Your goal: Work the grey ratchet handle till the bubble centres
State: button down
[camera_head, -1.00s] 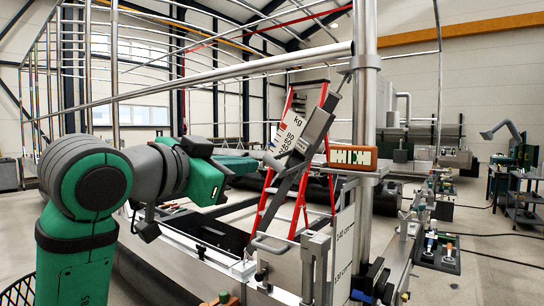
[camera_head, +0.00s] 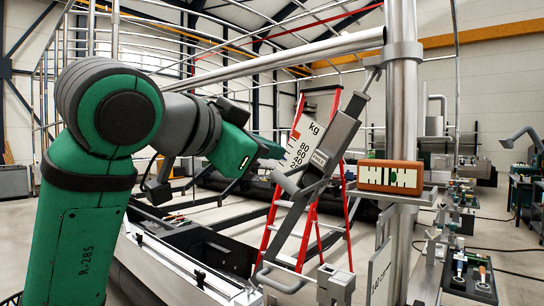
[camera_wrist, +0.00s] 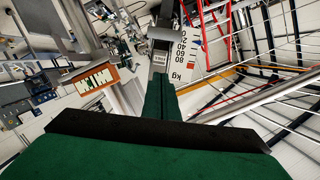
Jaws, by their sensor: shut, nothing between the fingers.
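The grey ratchet (camera_head: 330,150) slopes from a bracket by the upright post down to a lower bar. Its short grey handle (camera_head: 286,184) sticks out to the left of the body. A white kg scale plate (camera_head: 303,145) is behind it. The orange-brown level (camera_head: 389,177) sits on a bracket at the post; its pale window has dark marks, and the bubble's exact place is too small to tell. My green gripper (camera_head: 276,150) is shut and empty, up and left of the handle; contact cannot be told. In the wrist view, its fingers (camera_wrist: 161,82) point toward the grey ratchet end (camera_wrist: 172,34).
A metal post (camera_head: 402,120) stands right of the ratchet, with a long rail (camera_head: 290,52) running left from it. A red stepladder (camera_head: 277,225) is behind. A frame with a rail (camera_head: 185,270) lies below my arm.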

aim_at(283, 173)
jog(key=shift+w+d+f, duration=0.35)
jog(key=shift+w+f, duration=0.5)
jog(key=shift+w, duration=0.4)
jog(key=shift+w+d+f, duration=0.3)
jog(key=shift+w+f, duration=0.5)
jog(key=shift+w, duration=0.5)
jog(key=shift+w+d+f, duration=0.35)
jog(key=shift+w+f, duration=0.5)
jog(key=shift+w, duration=0.4)
